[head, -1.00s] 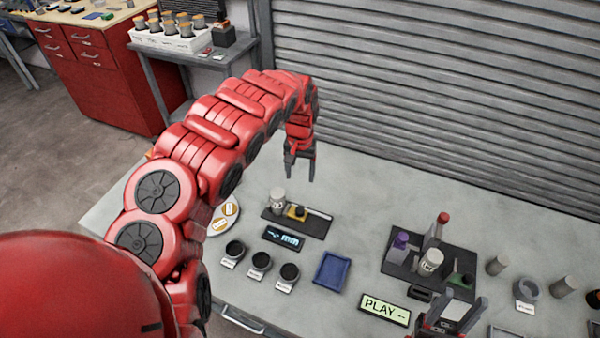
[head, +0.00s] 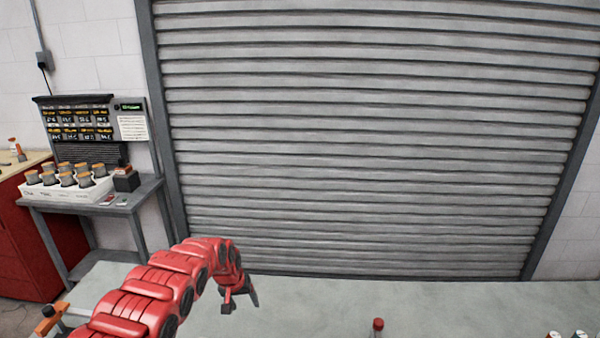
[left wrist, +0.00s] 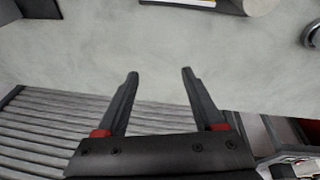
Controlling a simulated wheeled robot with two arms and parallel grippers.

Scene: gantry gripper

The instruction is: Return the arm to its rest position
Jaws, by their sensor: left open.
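My left arm comes in from the lower left in the head view, red and segmented. Its gripper (head: 239,302) hangs above the back of the grey table (head: 310,306), near the shutter. In the left wrist view the left gripper (left wrist: 157,75) shows two dark fingers spread apart with nothing between them. The bare table top (left wrist: 250,85) shows beyond the fingers. My right gripper is not in view.
A grey roller shutter (head: 370,140) stands behind the table. At left are a side table (head: 140,194) with a white box (head: 62,190) of several jars, and a red cabinet (head: 35,245). A red-topped item (head: 377,325) shows at the bottom edge.

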